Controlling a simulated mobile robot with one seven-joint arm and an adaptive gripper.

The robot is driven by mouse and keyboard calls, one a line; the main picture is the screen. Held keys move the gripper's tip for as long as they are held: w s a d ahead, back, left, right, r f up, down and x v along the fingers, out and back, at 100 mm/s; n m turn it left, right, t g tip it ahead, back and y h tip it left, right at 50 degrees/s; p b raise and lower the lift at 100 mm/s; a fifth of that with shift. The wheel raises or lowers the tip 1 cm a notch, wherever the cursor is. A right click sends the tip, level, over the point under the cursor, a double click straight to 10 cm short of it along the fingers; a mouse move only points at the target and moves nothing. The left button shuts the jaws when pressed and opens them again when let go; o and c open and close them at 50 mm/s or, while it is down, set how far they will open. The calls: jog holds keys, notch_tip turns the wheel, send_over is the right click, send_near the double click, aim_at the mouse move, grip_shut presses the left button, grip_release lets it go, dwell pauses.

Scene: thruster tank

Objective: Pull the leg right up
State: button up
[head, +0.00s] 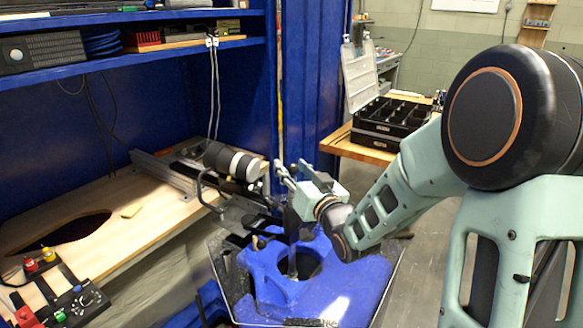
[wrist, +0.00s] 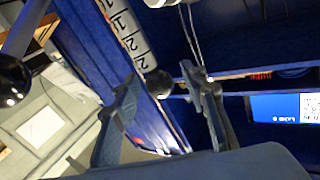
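A dark upright post (head: 292,240), which looks like the leg, stands in the opening of the blue tank (head: 350,285). Its upper part is beside and partly behind my gripper (head: 286,174). A black and white cylinder (head: 232,161) lies at the left of the gripper, with a black curved handle (head: 203,190) beside it. In the wrist view my gripper (wrist: 162,98) has its two fingers well apart. A black ball knob (wrist: 159,84) shows between the fingertips; I cannot tell whether it is between them or beyond them. No contact is visible.
A wooden bench (head: 110,215) with a dark hole is at left, under blue shelves (head: 130,50). A red and yellow button panel (head: 50,290) is at front left. A black organiser case (head: 390,122) stands open behind my arm. Another black ball (wrist: 12,82) is at the wrist view's left.

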grip_shut()
jog(key=shift+r, duration=0.15)
notch_tip(320, 180, up, 15)
jog(key=p, duration=0.7)
jog(key=shift+r+p, duration=0.15)
jog(key=shift+p, duration=0.25)
jog(key=shift+w, duration=0.1)
jog(key=shift+c, duration=0.7)
grip_release()
jog(key=shift+o, duration=0.7)
jog(key=shift+f, duration=0.2)
